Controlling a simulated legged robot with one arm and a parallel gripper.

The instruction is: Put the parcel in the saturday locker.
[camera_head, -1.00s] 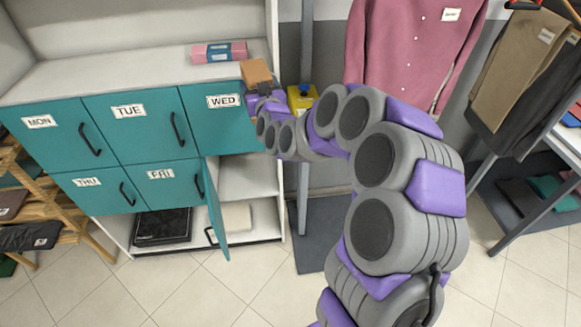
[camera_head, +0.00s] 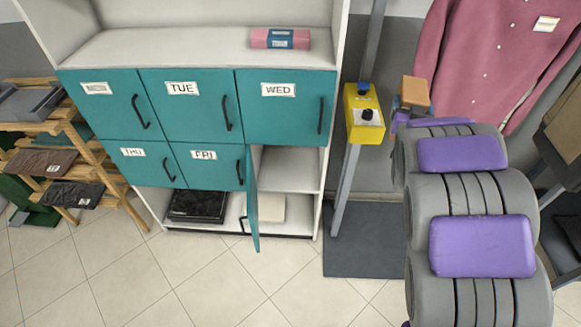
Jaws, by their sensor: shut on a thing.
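A small brown-orange box, which looks like the parcel (camera_head: 415,91), is held up by my gripper (camera_head: 404,108) right of the yellow control box. My arm hides most of the gripper. The teal locker cabinet has doors reading TUE (camera_head: 184,105), WED (camera_head: 279,105) and FRI (camera_head: 205,170), with MON and THU at the left. Right of FRI, below WED, one compartment (camera_head: 288,170) is open and looks empty. Its teal door (camera_head: 252,205) stands out toward me, nearly edge-on, and its label is hidden. By position it looks like the saturday locker.
A yellow control box (camera_head: 364,115) on a grey post stands between cabinet and parcel. A pink package (camera_head: 280,39) lies on the cabinet top. A black item (camera_head: 197,206) and a pale one (camera_head: 265,208) lie on the bottom shelf. A pink garment (camera_head: 495,60) hangs right. Floor in front is clear.

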